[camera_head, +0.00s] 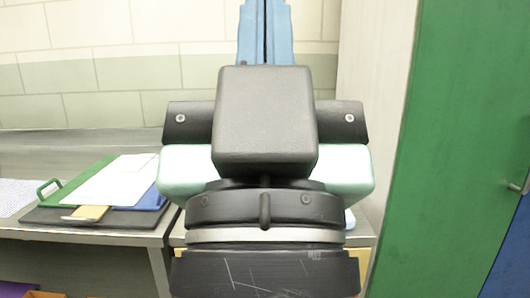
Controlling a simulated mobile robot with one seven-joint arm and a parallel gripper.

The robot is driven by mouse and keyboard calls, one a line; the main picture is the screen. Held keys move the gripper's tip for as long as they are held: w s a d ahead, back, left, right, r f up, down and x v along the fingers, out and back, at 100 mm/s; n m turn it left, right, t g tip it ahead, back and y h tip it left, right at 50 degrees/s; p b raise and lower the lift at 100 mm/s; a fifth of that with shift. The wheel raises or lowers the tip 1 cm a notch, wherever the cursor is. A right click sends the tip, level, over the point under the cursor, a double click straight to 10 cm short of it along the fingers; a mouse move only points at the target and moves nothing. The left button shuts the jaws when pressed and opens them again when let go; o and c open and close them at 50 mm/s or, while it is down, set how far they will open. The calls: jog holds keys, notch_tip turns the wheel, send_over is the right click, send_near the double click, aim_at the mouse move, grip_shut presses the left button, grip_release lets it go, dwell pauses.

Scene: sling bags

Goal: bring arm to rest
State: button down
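My own arm (265,222) fills the middle of the head view, end-on and close to the camera. It shows a black block, dark rounded parts with screws on both sides, pale green-white parts, and black and silver rings below. Two narrow blue upright pieces (251,38) with a thin dark line between them rise above the block to the top edge. I cannot tell for sure whether these are the fingers of my gripper. No held object shows, but the arm hides much of the middle.
A grey table (95,235) stands at the left. On it are white paper (108,183), a green tray-like item with a handle (48,188), and a dark board (95,217). A green door or panel (465,120) stands at the right. A brick wall (60,75) is behind.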

notch_tip(320, 180, up, 21)
jog(key=p, duration=1.9)
jog(key=shift+r, duration=0.1)
